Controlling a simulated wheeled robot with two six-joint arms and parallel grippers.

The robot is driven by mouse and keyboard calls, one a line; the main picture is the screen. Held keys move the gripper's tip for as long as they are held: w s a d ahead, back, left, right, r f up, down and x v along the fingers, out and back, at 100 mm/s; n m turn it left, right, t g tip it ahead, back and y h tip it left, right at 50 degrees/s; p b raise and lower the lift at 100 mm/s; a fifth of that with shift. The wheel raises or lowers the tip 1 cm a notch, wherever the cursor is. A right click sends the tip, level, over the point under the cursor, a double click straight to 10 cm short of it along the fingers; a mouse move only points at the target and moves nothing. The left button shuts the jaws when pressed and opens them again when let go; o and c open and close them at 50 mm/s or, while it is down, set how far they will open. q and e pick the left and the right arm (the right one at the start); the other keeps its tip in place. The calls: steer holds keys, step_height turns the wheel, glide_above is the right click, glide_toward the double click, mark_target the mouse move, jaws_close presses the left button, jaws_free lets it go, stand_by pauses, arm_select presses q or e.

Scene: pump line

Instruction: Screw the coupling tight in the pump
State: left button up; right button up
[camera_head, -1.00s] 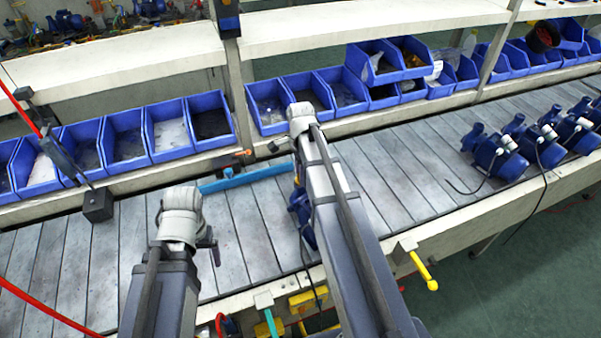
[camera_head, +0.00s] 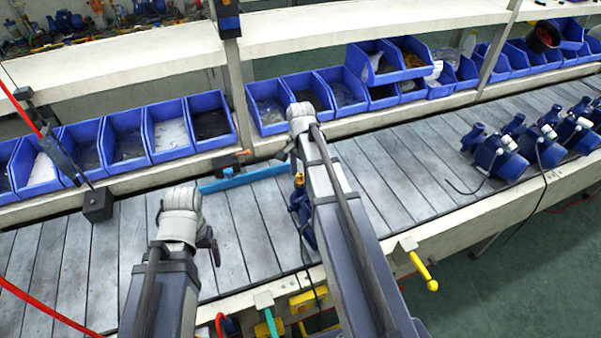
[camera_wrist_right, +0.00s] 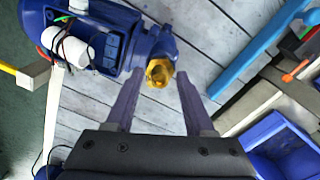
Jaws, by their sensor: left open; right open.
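The blue pump (camera_head: 303,215) stands on the grey slatted conveyor, partly hidden by my right arm in the head view. The brass coupling (camera_wrist_right: 160,73) sits at the end of the pump's port in the right wrist view, where the pump body (camera_wrist_right: 112,38) also shows. How far it is screwed in I cannot tell. My right gripper (camera_wrist_right: 159,84) is open, with its fingers on either side of the coupling and gaps visible. The coupling also shows as a small yellow spot in the head view (camera_head: 299,181). My left gripper (camera_head: 213,246) is open and empty over the conveyor, left of the pump.
A light-blue bar (camera_head: 243,179) lies along the conveyor's back edge. A row of blue bins (camera_head: 170,130) stands behind it. Several other pumps (camera_head: 500,158) stand at the right. A black block (camera_head: 97,205) is at the left.

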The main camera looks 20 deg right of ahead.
stand_by(0.3)
steer(key=shift+n, duration=1.9)
jaws_close()
steer(key=shift+m, duration=1.7)
